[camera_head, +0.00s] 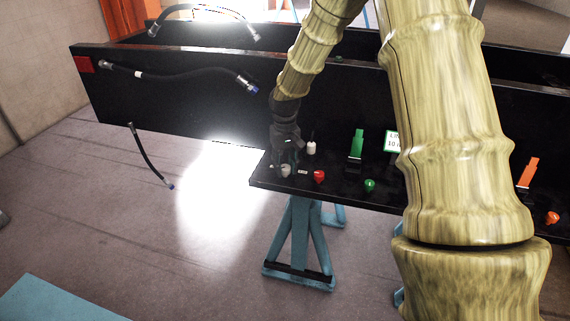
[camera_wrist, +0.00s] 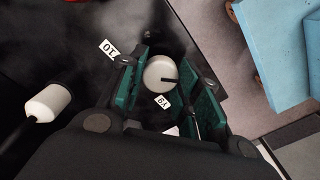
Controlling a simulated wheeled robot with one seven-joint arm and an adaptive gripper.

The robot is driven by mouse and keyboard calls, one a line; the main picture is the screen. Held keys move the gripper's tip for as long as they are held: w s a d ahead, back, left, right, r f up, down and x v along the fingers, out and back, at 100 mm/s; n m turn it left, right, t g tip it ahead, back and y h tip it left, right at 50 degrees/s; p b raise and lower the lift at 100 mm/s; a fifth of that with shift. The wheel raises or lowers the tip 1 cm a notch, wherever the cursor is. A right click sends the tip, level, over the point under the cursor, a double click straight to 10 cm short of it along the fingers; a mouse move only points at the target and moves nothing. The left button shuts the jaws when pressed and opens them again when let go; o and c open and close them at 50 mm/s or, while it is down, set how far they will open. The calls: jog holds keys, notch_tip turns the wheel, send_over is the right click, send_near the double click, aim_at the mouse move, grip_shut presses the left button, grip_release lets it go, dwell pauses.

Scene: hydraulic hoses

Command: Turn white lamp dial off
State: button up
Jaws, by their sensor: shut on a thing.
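The white lamp dial (camera_head: 286,171) sits at the left front corner of the black bench shelf. In the wrist view the round white dial (camera_wrist: 159,76) has a dark pointer line toward the right. My gripper (camera_head: 284,161) points down at it, with its green-padded fingers (camera_wrist: 168,85) on either side of the dial, shut on it. The dial's lower side is hidden. A white cylindrical piece (camera_head: 311,147) stands behind the dial; it also shows at the left of the wrist view (camera_wrist: 48,103).
A red dial (camera_head: 319,176), a green dial (camera_head: 370,186) and an orange dial (camera_head: 552,217) line the shelf's front edge. A green lever (camera_head: 357,143) and an orange lever (camera_head: 528,172) stand behind. Black hoses (camera_head: 180,73) hang on the panel. My arm hides part of the shelf.

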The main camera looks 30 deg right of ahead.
aim_at(285, 167)
dwell(0.3)
jog(key=o, duration=1)
jog(key=shift+r, duration=0.1)
jog(key=shift+o, duration=0.2)
notch_tip(285, 167, up, 12)
jog(key=shift+d, duration=0.1)
dwell(0.4)
